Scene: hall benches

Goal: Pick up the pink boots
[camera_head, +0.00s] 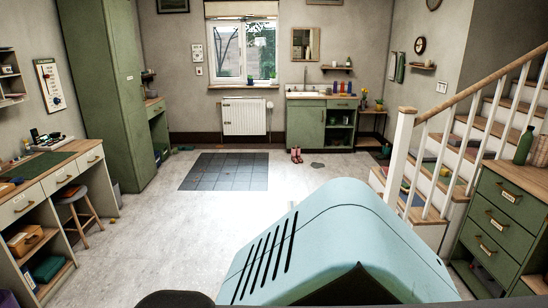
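The pink boots (296,155) stand upright, side by side, on the floor at the far side of the room. They are in front of the left part of the green sink cabinet (306,127). They look small at this distance. Neither of my grippers can be seen in the head view, so their state is hidden. My own light blue body fills the lower middle of the view.
A dark tiled mat (224,171) lies on the floor left of the boots. A grey patch (317,165) lies right of them. A desk (50,190) and stool (78,207) stand left; a staircase (440,160) and green drawers (492,222) stand right. The middle floor is clear.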

